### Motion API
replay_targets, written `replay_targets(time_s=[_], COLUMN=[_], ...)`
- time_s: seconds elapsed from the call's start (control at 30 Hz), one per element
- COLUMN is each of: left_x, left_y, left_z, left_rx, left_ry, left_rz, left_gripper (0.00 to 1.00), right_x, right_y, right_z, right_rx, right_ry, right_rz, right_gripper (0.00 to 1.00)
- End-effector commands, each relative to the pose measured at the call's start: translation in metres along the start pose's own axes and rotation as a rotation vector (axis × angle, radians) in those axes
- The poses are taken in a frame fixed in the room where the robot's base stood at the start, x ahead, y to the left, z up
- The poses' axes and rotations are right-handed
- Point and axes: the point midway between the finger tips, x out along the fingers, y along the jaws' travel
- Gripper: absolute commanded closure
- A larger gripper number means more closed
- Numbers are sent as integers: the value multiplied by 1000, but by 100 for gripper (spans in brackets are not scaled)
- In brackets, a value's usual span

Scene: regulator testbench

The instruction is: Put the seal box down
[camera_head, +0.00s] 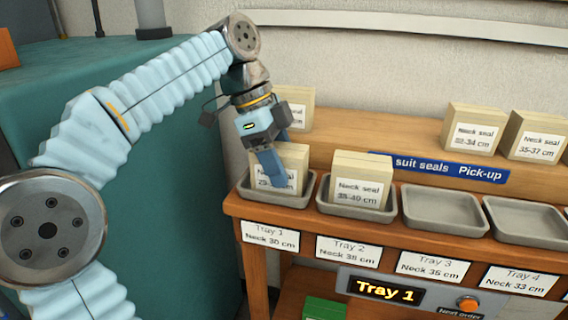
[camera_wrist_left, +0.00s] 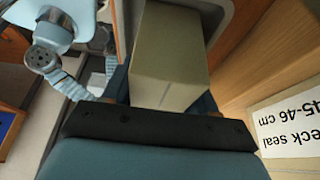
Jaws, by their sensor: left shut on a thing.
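The seal box (camera_head: 291,166) is a beige box with a white "Neck seal" label, its size line partly hidden by my gripper. It stands in or just over the grey tray marked Tray 1 (camera_head: 306,193); I cannot tell whether it touches the tray floor. My left gripper (camera_head: 272,168) comes from above and is shut on this box. In the left wrist view the box (camera_wrist_left: 170,60) lies between the blue fingers. My right gripper is not in view.
A second seal box (camera_head: 361,184) stands in Tray 2, close on the right. Tray 3 (camera_head: 440,226) and Tray 4 (camera_head: 522,234) are empty. More boxes (camera_head: 474,128) stand on the raised shelf behind. The display (camera_head: 384,290) reads "Tray 1", beside an orange button (camera_head: 467,303).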

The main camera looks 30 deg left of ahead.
Motion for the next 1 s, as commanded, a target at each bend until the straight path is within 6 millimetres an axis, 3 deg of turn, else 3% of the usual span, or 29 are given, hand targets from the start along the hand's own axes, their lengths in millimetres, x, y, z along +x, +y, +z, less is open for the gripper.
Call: replay_targets(time_s=[0.07, 0.1, 0.27, 0.6, 1.0], left_x=[1, 2, 1, -4, -67], left_y=[0, 0, 0, 0, -1], left_z=[0, 0, 0, -1, -1], left_rx=[0, 0, 0, 0, 1], left_ry=[0, 0, 0, 1, 1], left_rz=[0, 0, 0, -1, -2], left_gripper=[81, 41, 17, 17, 17], right_x=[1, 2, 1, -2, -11], right_y=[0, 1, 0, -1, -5], right_z=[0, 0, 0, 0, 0], right_rx=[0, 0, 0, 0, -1], right_ry=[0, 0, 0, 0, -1], right_rz=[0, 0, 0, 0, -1], right_gripper=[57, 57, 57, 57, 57])
